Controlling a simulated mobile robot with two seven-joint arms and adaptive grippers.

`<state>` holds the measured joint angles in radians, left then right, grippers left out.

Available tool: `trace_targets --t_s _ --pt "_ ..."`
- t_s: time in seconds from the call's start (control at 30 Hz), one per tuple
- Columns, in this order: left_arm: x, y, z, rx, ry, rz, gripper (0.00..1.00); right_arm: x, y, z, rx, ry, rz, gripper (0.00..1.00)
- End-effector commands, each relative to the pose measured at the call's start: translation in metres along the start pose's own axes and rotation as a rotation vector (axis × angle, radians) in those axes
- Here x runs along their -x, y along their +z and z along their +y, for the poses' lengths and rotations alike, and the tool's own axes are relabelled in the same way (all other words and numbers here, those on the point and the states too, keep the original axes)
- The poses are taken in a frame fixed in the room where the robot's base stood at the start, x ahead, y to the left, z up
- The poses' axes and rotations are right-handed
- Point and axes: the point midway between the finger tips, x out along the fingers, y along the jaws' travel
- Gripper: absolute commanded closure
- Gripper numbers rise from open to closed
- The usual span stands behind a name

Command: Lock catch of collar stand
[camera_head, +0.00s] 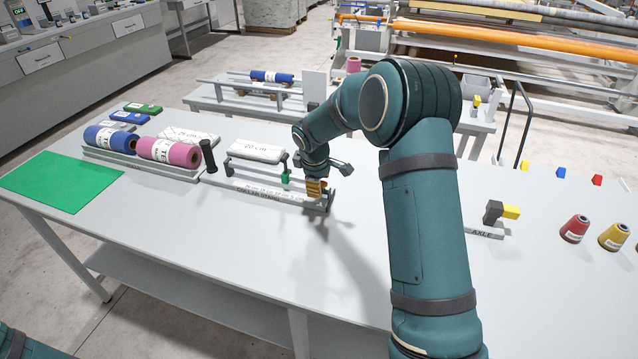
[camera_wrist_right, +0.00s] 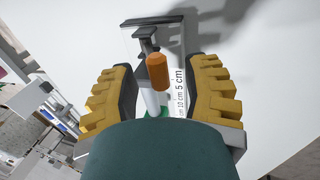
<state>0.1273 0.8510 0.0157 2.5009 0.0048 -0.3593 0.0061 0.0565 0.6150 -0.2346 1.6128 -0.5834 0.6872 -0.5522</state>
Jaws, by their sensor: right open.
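The collar stand (camera_head: 262,193) lies on the white table, a long grey base with a horizontal rod and a printed scale. A green collar (camera_head: 286,174) sits on the rod near its right end. In the right wrist view the catch shows as an orange knob (camera_wrist_right: 158,72) on a dark bracket at the stand's end. My right gripper (camera_head: 316,188) is over this end, fingers down. In the wrist view the right gripper (camera_wrist_right: 161,88) is open, its yellow fingers on either side of the knob, apart from it. My left gripper is out of view.
To the right are an axle holder (camera_head: 484,232) and cones (camera_head: 574,229). The front table is clear.

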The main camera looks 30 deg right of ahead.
Motion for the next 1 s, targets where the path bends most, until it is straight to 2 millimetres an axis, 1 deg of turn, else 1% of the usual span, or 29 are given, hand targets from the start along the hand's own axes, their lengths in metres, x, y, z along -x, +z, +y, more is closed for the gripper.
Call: trace_targets --t_s 0.17,0.4,0.5,0.6,0.7,1.0 --pt "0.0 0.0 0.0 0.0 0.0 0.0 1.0 0.029 -0.001 0.0 0.0 0.002 0.004 0.53" --pt "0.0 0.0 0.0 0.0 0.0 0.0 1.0 0.079 -0.001 0.0 0.0 0.002 0.003 0.53" --pt "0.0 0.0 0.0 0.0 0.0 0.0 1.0 0.094 0.0 0.0 0.0 0.001 0.002 0.53" --pt "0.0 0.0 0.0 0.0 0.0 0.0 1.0 0.105 0.0 0.0 0.001 0.0 0.001 0.53" --pt "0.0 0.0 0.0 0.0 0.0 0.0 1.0 0.112 0.0 0.0 0.001 0.0 0.001 0.53" --pt "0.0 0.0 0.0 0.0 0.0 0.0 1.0 0.115 0.0 -0.001 0.001 -0.001 0.0 0.53"
